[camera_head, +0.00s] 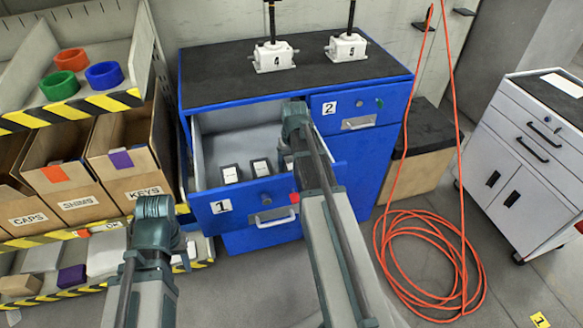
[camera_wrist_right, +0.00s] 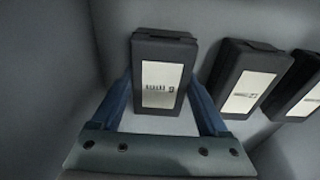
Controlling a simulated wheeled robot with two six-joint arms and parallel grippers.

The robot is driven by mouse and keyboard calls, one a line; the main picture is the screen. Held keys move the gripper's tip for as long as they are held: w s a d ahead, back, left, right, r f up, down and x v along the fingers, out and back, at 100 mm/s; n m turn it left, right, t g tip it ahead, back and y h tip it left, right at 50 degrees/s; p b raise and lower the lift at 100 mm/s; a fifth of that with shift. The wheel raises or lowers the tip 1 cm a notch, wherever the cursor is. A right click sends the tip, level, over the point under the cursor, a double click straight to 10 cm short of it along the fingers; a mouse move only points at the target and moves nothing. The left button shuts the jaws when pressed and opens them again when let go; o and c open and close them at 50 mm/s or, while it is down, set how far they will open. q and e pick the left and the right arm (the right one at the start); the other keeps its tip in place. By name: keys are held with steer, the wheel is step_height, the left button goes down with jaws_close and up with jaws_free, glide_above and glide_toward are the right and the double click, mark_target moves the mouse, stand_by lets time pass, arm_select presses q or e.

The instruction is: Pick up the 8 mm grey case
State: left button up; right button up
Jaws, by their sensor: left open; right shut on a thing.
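Three dark grey cases with pale labels stand in the open drawer 1 (camera_head: 258,204). In the head view, one case (camera_head: 231,174) and a second case (camera_head: 262,167) show clearly; a third is mostly behind my right arm. My right gripper (camera_head: 297,112) reaches into the drawer. In the right wrist view its blue fingers (camera_wrist_right: 165,108) are shut on the sides of the leftmost case (camera_wrist_right: 162,72). Its label print is too blurred to read the size, and I cannot tell if it is lifted. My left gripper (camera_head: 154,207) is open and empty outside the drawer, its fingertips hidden.
In the right wrist view, a neighbouring case (camera_wrist_right: 243,78) and another (camera_wrist_right: 298,86) stand right of the held one. Drawer walls are close by. The blue cabinet (camera_head: 350,165) carries two white screw jacks (camera_head: 272,56). Shelves with bins (camera_head: 70,190) stand left; an orange hose (camera_head: 430,265) lies right.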

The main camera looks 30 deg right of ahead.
mark_target(291, 162)
jaws_close()
steer(key=shift+r, duration=0.1)
step_height(291, 162, up, 10)
steer(key=p, duration=1)
steer(key=shift+r, duration=0.1)
